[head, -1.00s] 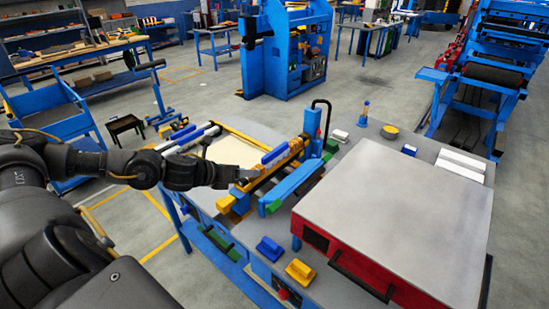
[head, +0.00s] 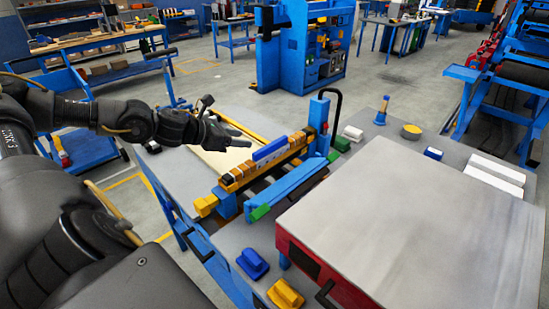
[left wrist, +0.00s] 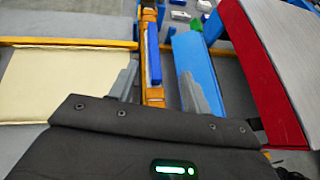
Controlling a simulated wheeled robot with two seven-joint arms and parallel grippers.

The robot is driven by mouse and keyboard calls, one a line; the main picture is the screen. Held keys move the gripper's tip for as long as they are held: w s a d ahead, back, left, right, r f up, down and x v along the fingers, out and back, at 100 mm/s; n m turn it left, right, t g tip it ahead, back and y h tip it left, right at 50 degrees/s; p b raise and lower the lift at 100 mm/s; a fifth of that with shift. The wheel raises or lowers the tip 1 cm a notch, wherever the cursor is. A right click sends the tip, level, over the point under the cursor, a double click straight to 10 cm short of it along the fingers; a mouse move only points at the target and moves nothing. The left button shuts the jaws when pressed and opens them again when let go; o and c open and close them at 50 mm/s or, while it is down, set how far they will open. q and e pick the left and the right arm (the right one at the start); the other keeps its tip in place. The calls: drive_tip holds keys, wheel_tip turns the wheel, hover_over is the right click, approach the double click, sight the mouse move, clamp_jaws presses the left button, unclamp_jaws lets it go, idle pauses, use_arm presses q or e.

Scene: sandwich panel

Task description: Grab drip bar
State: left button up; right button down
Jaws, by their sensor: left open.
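A long bar with a blue handle (head: 270,151) on top, which looks like the drip bar, lies along a row of yellow and brown blocks on the bench. My left gripper (head: 238,136) is open and empty at the upper left of this bar in the head view. In the left wrist view the open fingers (left wrist: 158,75) appear on either side of the line of the bar, whose blue handle (left wrist: 154,55) shows between them. I cannot tell the height gap; I see no contact. My right gripper is not in view.
A pale panel (head: 212,160) lies left of the bar. A blue beam (head: 285,190) runs close on its right, with a blue post and black hose (head: 335,105) at the far end. A red box with a grey top (head: 415,220) stands further right. Blue (head: 252,263) and yellow (head: 286,294) blocks sit in front.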

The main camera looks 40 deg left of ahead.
sight(271, 144)
use_arm(q)
drive_tip(key=shift+w+f, duration=0.3)
drive_tip(key=shift+f, duration=0.2)
drive_tip(key=shift+w, duration=0.4)
drive_tip(key=shift+w+d+f+p, duration=0.2)
drive_tip(key=shift+w+p, duration=0.05)
drive_tip(key=shift+p, duration=0.25)
drive_tip(key=x, duration=0.1)
drive_tip(key=p+x, duration=0.1)
drive_tip(key=x, duration=0.1)
drive_tip(key=shift+w+a+f, duration=0.15)
drive_tip(key=shift+w+a, duration=0.05)
drive_tip(key=shift+w+d+f, duration=0.15)
drive_tip(key=shift+w+f, duration=0.05)
drive_tip(key=shift+w, duration=0.05)
drive_tip(key=shift+w+p, duration=0.1)
drive_tip(key=shift+p, duration=0.35)
drive_tip(key=p+x, duration=0.2)
drive_tip(key=x, duration=0.2)
drive_tip(key=shift+w+f+p, duration=0.15)
drive_tip(key=shift+f+p, duration=0.1)
drive_tip(key=shift+p, duration=0.05)
drive_tip(key=shift+w+f, duration=0.2)
drive_tip(key=shift+w, duration=0.05)
drive_tip(key=shift+s, duration=0.1)
clamp_jaws()
